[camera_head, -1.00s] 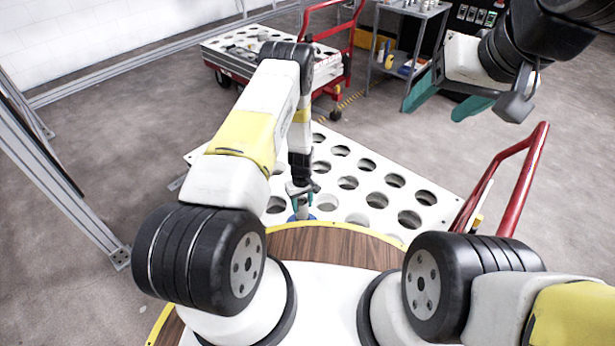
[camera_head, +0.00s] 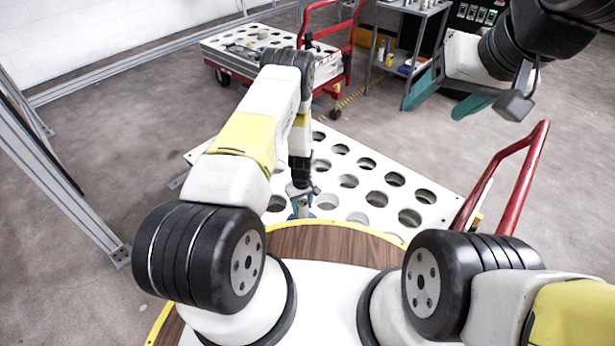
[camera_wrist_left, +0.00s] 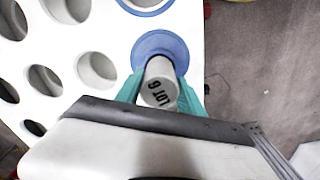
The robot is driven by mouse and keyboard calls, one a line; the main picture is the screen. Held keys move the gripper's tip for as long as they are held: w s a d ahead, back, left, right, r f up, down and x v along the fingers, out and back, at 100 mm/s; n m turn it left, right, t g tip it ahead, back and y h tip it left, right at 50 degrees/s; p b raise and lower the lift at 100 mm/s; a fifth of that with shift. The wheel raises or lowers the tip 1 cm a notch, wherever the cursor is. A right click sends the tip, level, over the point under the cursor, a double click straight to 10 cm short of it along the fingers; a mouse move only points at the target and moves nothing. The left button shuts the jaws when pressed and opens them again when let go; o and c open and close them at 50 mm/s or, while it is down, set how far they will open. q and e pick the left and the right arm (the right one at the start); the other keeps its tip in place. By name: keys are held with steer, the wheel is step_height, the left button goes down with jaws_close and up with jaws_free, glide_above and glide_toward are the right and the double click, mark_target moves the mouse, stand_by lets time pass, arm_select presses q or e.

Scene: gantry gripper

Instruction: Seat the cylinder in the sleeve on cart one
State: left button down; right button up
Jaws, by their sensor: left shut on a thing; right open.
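A pale grey cylinder (camera_wrist_left: 161,84) with the dark label "LOT 6" shows in the left wrist view between the teal fingers of my left gripper (camera_wrist_left: 162,92), which is shut on it. The cylinder's far end is at the opening of a blue sleeve (camera_wrist_left: 150,43) in the white perforated top of the near cart (camera_head: 384,222); how deep it sits is hard to tell. In the head view my left gripper (camera_head: 302,197) is above the cart's front edge, with the blue sleeve (camera_head: 293,217) partly hidden below it. My right gripper (camera_head: 440,100) is open and empty, raised at upper right.
Another blue-rimmed opening (camera_wrist_left: 147,8) lies beyond the sleeve. The near cart has several empty holes and a red handle (camera_head: 520,180) at right. A second cart (camera_head: 225,44) and a grey shelf trolley (camera_head: 405,50) stand behind. Open floor lies on both sides.

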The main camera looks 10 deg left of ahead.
mark_target(302, 211)
arm_select(q)
steer(key=shift+f, duration=1.8)
steer(key=c, duration=0.6)
jaws_free()
steer(key=shift+c, duration=0.2)
step_height(302, 211, up, 8)
steer(key=shift+f, duration=0.1)
